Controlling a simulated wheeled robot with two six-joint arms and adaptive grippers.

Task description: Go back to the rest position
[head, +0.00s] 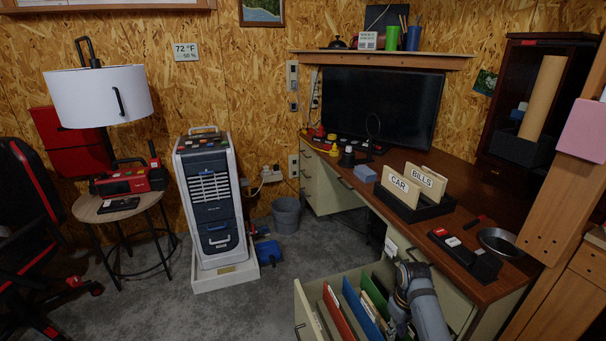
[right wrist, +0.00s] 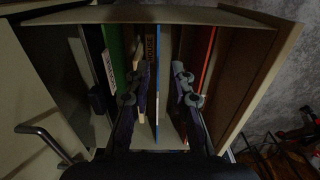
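My right gripper (right wrist: 160,82) is open over the drawer in the right wrist view, its two fingers apart. I see no folder clamped. In the head view my right arm reaches down at the drawer's right side and its fingertips are hidden. My left gripper is not in view.
The open drawer (head: 302,318) holds red, blue (head: 358,305) and green folders. On the desk stand "CAR" (head: 399,187) and "BILLS" (head: 428,182) files in a black tray, with a metal bowl (head: 500,242) farther right. Floor left of the drawer is clear.

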